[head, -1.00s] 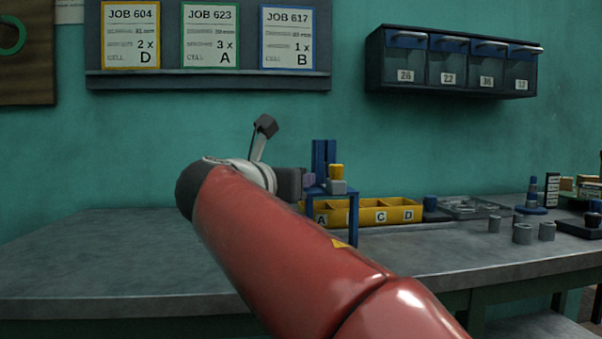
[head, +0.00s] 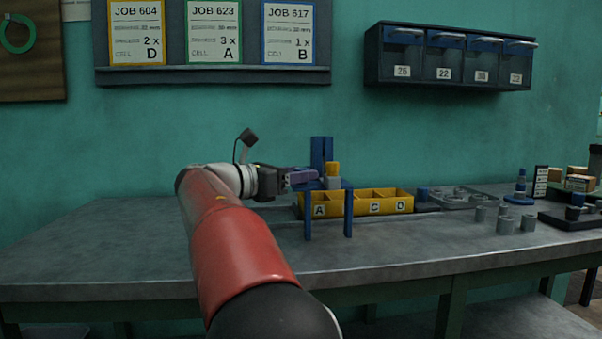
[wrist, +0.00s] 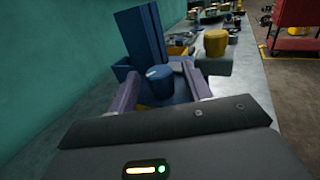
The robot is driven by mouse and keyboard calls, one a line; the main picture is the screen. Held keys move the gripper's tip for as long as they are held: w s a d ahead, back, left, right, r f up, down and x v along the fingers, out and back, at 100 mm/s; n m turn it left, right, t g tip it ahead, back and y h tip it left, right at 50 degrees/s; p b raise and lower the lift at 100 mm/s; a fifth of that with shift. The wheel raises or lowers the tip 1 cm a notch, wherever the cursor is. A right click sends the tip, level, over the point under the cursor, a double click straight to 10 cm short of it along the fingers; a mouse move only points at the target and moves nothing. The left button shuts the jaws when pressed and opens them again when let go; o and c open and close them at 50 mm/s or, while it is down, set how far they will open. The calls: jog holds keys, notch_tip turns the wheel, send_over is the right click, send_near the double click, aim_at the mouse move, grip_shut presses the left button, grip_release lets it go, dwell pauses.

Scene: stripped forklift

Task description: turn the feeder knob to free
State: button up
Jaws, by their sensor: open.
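The blue feeder (head: 322,155) stands on legs at the bench, with a tall upright back plate. A yellow knob (head: 333,169) sits on a grey block at its right side; in the wrist view the yellow knob (wrist: 215,43) is beyond and right of my fingers. A round blue knob-like piece (wrist: 160,80) with a small grey tab lies between my two purple fingers in the wrist view. My gripper (head: 304,178) is open at the feeder's left side, its fingers on either side of the blue piece. I cannot tell whether they touch it. The knob's markings are not readable.
A yellow bin (head: 385,201) with lettered cells stands behind the feeder. Several grey cylinders (head: 505,222) and a grey tray (head: 465,197) lie to the right. A drawer rack (head: 448,70) hangs on the wall. The bench's left part (head: 100,240) is clear.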

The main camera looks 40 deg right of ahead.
jog(key=shift+d, duration=0.6)
jog(key=c, duration=0.9)
jog(key=shift+c, duration=0.2)
jog(key=shift+n+t, duration=0.4)
jog(key=shift+t, duration=0.2)
jog(key=n+t, duration=0.2)
jog(key=t, duration=0.1)
jog(key=shift+s+t+b, duration=0.1)
jog(key=shift+t+b, duration=0.25)
jog(key=shift+t, duration=0.05)
jog(key=shift+n+t+y, duration=0.8)
jog(key=shift+n+t, duration=0.8)
jog(key=shift+t, duration=0.5)
